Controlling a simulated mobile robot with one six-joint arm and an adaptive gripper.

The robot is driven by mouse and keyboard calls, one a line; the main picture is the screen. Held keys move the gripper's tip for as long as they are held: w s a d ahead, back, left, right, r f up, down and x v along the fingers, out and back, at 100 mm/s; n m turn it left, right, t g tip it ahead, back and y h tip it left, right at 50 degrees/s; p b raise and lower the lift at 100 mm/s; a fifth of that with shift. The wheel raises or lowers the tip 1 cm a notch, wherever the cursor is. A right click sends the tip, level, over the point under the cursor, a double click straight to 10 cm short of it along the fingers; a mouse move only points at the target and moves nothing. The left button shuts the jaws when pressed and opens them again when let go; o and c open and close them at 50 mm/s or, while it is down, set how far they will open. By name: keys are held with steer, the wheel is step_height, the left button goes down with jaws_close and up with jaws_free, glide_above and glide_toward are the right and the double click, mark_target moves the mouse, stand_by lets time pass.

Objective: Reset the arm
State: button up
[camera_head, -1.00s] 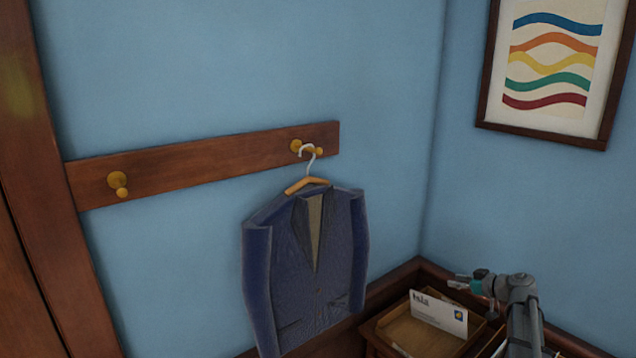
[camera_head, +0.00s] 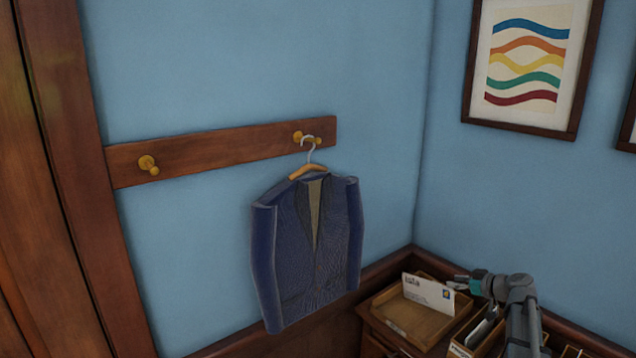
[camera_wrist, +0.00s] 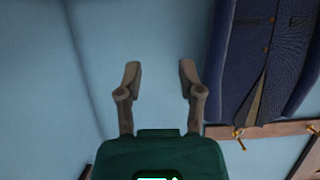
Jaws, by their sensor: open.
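My gripper (camera_wrist: 160,75) shows in the wrist view with its two fingers spread apart and nothing between them. In the head view my gripper (camera_head: 462,284) is at the lower right, small and partly hard to make out, above or beside a wooden tray. My arm bends down from it to the bottom edge. A blue jacket (camera_head: 310,245) hangs from an orange hanger (camera_head: 309,171) on the right peg of the wall rail. The jacket (camera_wrist: 255,60) also shows upside down at the right of the wrist view, apart from my fingers.
The wooden rail (camera_head: 220,153) has a free left peg (camera_head: 148,164). A wooden tray (camera_head: 392,318) with a white envelope (camera_head: 428,293) stands near my arm, with more compartments beside it. A framed wave picture (camera_head: 530,65) hangs on the right wall. A wooden door frame (camera_head: 80,180) is at the left.

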steer(key=s+a+f+m+g+h+b, duration=0.1)
steer(key=s+a+f+g+b, duration=0.15)
steer(key=s+a+f, duration=0.5)
steer(key=s+a+f+m+g+h+b, duration=0.1)
steer(key=s+a+f+m+g, duration=0.2)
steer(key=a, duration=0.7)
steer(key=s+a+f+m+g+h+b, duration=0.1)
steer(key=s+a+f+g+h, duration=0.1)
steer(key=s, duration=0.5)
steer(key=s+a+f+m+g+h+b, duration=0.1)
steer(key=s+a+f+m+g+h, duration=0.1)
steer(key=s, duration=0.5)
steer(key=shift+a+f+m+g+h, duration=0.3)
steer(key=shift+a+f+g+h, duration=0.25)
steer(key=shift+a+f+h, duration=0.85)
steer(key=shift+d+f+y, duration=0.15)
steer(key=shift+d+y, duration=0.05)
steer(key=shift+y, duration=0.1)
